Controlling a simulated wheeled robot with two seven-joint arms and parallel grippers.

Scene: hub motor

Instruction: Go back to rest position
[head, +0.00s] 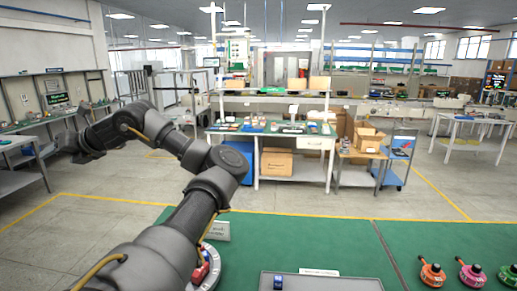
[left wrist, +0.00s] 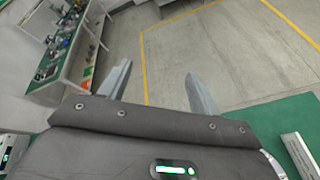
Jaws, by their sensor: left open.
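My left arm rises from the lower left of the head view and bends over the aisle floor. My left gripper (head: 74,148) is at its far end, at the left of the view, held in the air beyond the green table (head: 325,240). In the left wrist view, the two fingers of the left gripper (left wrist: 160,88) are apart with only floor between them. It holds nothing. My right gripper is in neither view.
A grey tray (head: 340,284) with a small blue item (head: 278,282) lies on the green table. Orange (head: 432,273) and pink (head: 471,273) motor-like parts stand at the right. A white sign (head: 217,231) is near the arm. A workbench (head: 295,170) stands beyond open floor.

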